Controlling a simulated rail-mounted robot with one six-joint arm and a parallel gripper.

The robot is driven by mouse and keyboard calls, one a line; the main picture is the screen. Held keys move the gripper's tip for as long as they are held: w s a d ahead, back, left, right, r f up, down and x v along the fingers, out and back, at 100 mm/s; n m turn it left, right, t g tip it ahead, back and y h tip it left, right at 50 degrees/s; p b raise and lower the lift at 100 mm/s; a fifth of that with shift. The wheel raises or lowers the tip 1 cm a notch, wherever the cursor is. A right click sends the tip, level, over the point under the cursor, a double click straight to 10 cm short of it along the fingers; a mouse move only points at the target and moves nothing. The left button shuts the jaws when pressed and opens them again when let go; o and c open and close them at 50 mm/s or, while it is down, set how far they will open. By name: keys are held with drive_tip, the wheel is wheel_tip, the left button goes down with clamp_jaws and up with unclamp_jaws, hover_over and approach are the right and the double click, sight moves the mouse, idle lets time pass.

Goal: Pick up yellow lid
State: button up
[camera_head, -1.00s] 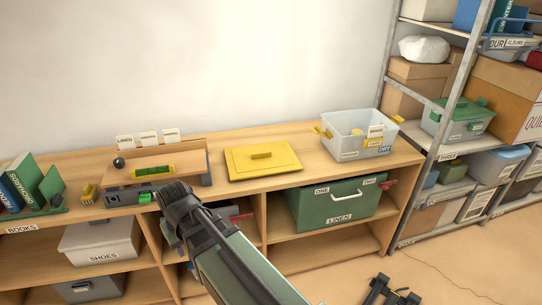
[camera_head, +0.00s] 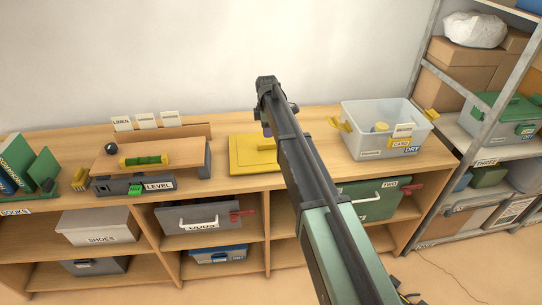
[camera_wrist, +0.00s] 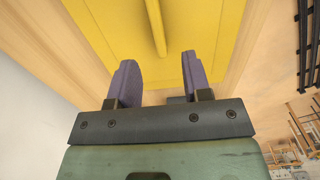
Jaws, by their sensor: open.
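The yellow lid (camera_head: 247,164) lies flat on the wooden shelf top, between the spirit-level stand and the clear bin. A raised yellow handle bar runs along its middle. In the head view my arm hides its right part and my gripper's fingers are mostly hidden behind the arm. In the wrist view the lid (camera_wrist: 110,25) fills the upper middle, with its handle (camera_wrist: 154,25) beyond and between the two purple fingertips. My gripper (camera_wrist: 158,75) is open and empty, with a gap between its fingers and the handle.
A clear bin (camera_head: 362,142) with yellow latches stands to the right. A wooden stand (camera_head: 150,165) with a green-and-yellow level (camera_head: 144,160) and a black ball (camera_head: 111,148) is to the left. A pale wall (camera_head: 190,60) rises behind the shelf top (camera_head: 313,115).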

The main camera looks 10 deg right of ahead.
sight(269, 143)
drive_tip(key=f+b, duration=0.3)
drive_tip(key=f, duration=0.1)
drive_tip(key=f+b, duration=0.3)
drive_tip(key=f, duration=0.1)
drive_tip(key=shift+w+d+f+b, duration=0.1)
drive_tip(key=shift+d+f+b, duration=0.1)
drive_tip(key=shift+b, duration=0.1)
drive_tip(key=shift+r, duration=0.3)
drive_tip(key=shift+c, duration=0.3)
clamp_jaws()
drive_tip(key=shift+p, duration=0.3)
wheel_tip(269, 143, up, 20)
drive_tip(key=p, duration=2)
drive_tip(key=shift+r, duration=0.2)
